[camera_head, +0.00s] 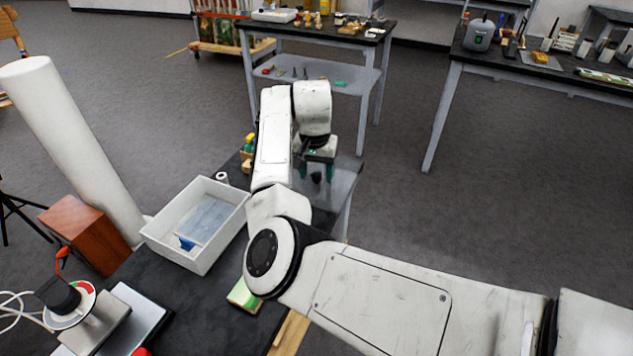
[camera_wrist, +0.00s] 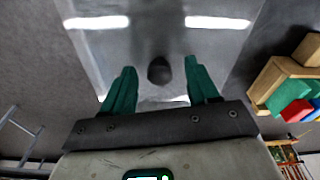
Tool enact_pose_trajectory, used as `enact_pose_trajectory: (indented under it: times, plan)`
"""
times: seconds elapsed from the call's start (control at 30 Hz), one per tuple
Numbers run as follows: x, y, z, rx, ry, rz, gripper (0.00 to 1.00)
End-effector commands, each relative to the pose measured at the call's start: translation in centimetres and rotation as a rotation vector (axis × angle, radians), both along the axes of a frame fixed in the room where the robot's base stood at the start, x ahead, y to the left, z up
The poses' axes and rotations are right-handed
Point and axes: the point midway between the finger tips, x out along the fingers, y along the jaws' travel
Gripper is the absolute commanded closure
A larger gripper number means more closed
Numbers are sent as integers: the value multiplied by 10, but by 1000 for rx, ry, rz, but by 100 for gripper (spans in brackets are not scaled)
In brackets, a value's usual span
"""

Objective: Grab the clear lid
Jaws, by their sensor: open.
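The clear lid (camera_head: 345,178) is a see-through sheet at the far end of the dark table, partly hidden by my arm. In the wrist view the clear lid (camera_wrist: 160,35) fills the upper middle, with bright light reflections on it. A dark round knob (camera_wrist: 159,70) stands on it. My gripper (camera_head: 316,171) is over the lid, with green fingers apart and empty. In the wrist view one finger is on each side of the knob, with gaps to both. How far the fingertips are above the sheet is hard to tell.
A white open bin (camera_head: 160,240) stands on the dark table, left of my arm. A wooden holder (camera_wrist: 262,82) with coloured pieces is close to the lid's right in the wrist view. A small white cylinder (camera_head: 222,178) stands near the bin.

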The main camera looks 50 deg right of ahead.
Motion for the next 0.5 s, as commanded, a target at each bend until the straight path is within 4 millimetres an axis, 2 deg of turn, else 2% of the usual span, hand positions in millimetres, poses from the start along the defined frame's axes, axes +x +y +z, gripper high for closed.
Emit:
enact_pose_trajectory:
  times: [0.17, 0.5]
  plan:
    - [0, 0, 0, 0, 0, -1, 41]
    - [0, 0, 0, 1, -1, -1, 73]
